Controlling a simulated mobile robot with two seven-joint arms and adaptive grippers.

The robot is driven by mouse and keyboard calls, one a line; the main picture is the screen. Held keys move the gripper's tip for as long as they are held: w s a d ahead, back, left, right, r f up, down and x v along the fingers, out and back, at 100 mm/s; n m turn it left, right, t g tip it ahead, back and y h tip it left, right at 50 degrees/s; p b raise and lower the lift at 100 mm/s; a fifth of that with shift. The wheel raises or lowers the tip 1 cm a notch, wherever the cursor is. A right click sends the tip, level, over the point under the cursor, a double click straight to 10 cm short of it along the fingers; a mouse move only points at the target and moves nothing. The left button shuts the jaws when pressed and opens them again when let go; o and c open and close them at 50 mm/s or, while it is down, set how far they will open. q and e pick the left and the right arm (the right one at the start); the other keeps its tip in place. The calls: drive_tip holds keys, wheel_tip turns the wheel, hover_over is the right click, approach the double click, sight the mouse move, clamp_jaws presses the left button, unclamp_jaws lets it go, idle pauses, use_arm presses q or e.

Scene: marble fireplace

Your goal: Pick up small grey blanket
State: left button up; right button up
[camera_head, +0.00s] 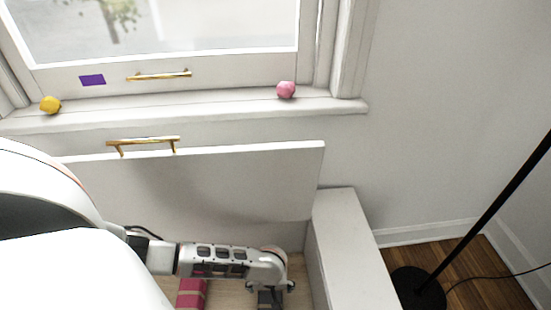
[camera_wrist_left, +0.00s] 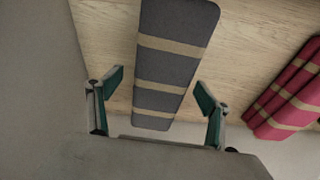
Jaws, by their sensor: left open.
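The small grey blanket (camera_wrist_left: 178,50), a folded dark grey bundle with tan bands, lies on the light wooden floor of an open bench box in the left wrist view. A little of it also shows at the bottom of the head view (camera_head: 267,299). My left gripper (camera_wrist_left: 160,86) is open, with its two green-padded fingers on either side of the blanket's near end in the picture. I cannot tell how far above it the fingers are. The gripper seems empty. My right gripper is not in view.
A red banded blanket (camera_wrist_left: 290,95) lies to the right in the left wrist view. The raised white lid (camera_head: 230,185) and the box's side wall (camera_head: 345,240) border the space. A yellow ball (camera_head: 50,105) and a pink ball (camera_head: 286,90) sit on the window sill. A black lamp stands at right (camera_head: 417,290).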

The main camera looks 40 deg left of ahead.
use_arm(q)
wheel_tip(320, 180, down, 2)
drive_tip(key=shift+s+a+f+b, duration=0.1)
drive_tip(key=shift+f+b, duration=0.1)
drive_tip(key=shift+b, duration=0.15)
drive_tip(key=shift+w+r, duration=0.15)
drive_tip(key=shift+w, duration=0.1)
drive_tip(key=c, duration=1.3)
